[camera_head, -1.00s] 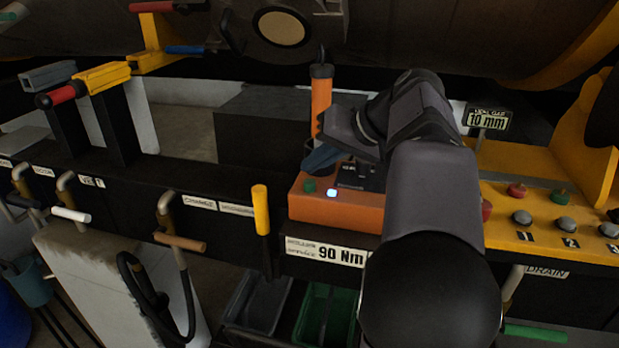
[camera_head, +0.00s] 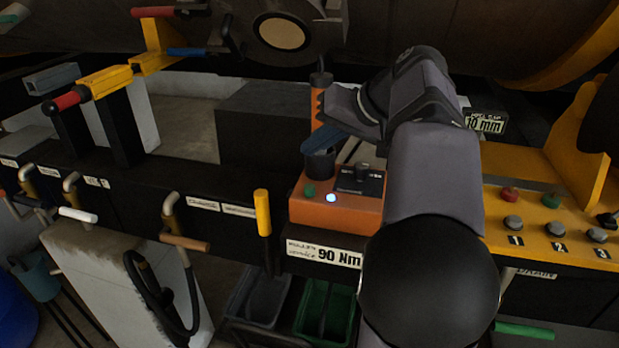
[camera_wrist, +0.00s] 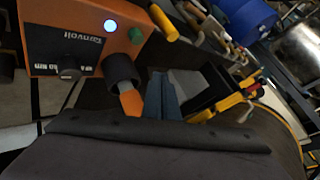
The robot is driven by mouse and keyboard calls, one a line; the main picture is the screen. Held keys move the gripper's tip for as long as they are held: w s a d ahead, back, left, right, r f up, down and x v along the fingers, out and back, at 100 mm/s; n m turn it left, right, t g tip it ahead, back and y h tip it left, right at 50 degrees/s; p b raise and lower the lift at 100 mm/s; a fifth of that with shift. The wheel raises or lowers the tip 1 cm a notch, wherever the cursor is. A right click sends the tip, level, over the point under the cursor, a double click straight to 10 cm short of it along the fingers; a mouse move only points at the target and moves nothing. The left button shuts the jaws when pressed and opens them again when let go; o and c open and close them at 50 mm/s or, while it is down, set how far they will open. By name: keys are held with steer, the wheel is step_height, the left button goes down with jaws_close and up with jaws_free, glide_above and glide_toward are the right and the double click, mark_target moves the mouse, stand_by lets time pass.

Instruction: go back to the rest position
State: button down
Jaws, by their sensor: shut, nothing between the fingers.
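My gripper (camera_head: 318,141) is shut and empty, its blue-grey fingers together. In the head view it is above the orange box (camera_head: 335,212), close in front of the upright orange-handled tool (camera_head: 317,108). The tool stands at a dark cup (camera_head: 319,165) on the box; my gripper hides part of it. In the wrist view my fingers (camera_wrist: 162,95) point away beside the dark cup (camera_wrist: 121,70) and the orange handle (camera_wrist: 130,102). I cannot tell the exact gap between them.
The box has a lit light, a green button and a black dial (camera_wrist: 68,65). A yellow lever (camera_head: 262,212) stands left of it. A yellow panel with buttons (camera_head: 548,226) is at right. The large dark vessel (camera_head: 420,30) hangs above. Pipes with handles line the left.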

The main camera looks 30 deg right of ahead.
stand_by(0.5)
steer(key=s+a+f+n+g+h+p, duration=0.1)
steer(key=s+a+f+g+p, duration=0.15)
steer(key=s+a+f, duration=0.55)
steer(key=s+a+f+n+g+p, duration=0.15)
steer(key=a+f+g, duration=0.4)
steer(key=f, duration=0.75)
steer(key=s+a+f+n+h+p, duration=0.1)
steer(key=s+a+f, duration=0.1)
steer(key=s, duration=0.3)
steer(key=s+a+f+n+h+p, duration=0.1)
steer(key=s+f, duration=0.3)
steer(key=shift+s+a+g, duration=0.3)
steer(key=shift+s+a, duration=0.05)
steer(key=shift+a, duration=0.05)
